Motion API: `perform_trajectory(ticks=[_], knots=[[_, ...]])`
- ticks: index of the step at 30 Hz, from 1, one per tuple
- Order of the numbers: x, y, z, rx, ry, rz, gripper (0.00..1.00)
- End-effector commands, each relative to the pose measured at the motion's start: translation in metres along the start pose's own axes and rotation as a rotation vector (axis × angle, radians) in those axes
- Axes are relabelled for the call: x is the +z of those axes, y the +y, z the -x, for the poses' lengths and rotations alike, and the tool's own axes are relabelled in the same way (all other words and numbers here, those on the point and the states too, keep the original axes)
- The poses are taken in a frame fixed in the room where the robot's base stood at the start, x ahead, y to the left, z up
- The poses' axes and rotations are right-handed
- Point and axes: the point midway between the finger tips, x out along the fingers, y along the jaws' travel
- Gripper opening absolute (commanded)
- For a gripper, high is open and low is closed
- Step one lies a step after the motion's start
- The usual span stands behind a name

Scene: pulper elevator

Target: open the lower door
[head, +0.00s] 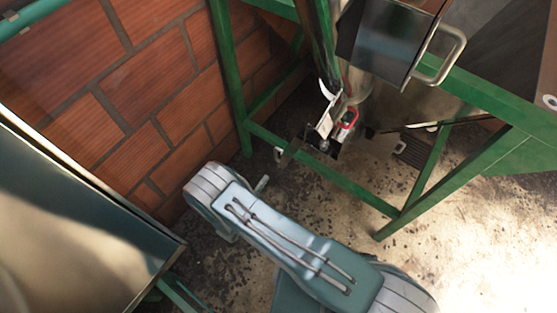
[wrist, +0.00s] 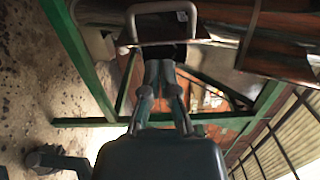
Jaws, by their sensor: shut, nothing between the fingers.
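A steel box-like panel (head: 385,42) with a U-shaped metal handle (head: 447,58) hangs in the green frame at the upper right of the head view. I cannot tell for sure whether this is the lower door. In the wrist view a similar U-shaped handle (wrist: 162,14) stands on a dark plate edge at the top. My gripper (wrist: 166,66) is shut and empty, its fingertips close below that plate in the picture. I cannot tell whether they touch it.
A green steel frame (head: 325,178) with low bars surrounds the machine. A small part with a red handle (head: 349,118) sits inside it. A brick wall (head: 130,85) is at left, with a shiny metal panel (head: 75,225) in front. Open stained floor (head: 470,240) lies at lower right.

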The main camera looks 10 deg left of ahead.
Motion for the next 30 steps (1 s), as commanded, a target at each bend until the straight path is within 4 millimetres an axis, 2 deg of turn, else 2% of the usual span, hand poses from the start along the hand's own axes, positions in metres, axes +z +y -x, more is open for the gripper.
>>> perform_trajectory(ticks=[9, 15, 30], knots=[[0.001, 0.001, -0.058, -0.001, 0.005, 0.004, 0.0], [0.002, 0.002, -0.083, 0.0, 0.002, 0.005, 0.0], [0.003, 0.001, -0.089, 0.0, 0.0, 0.003, 0.0]])
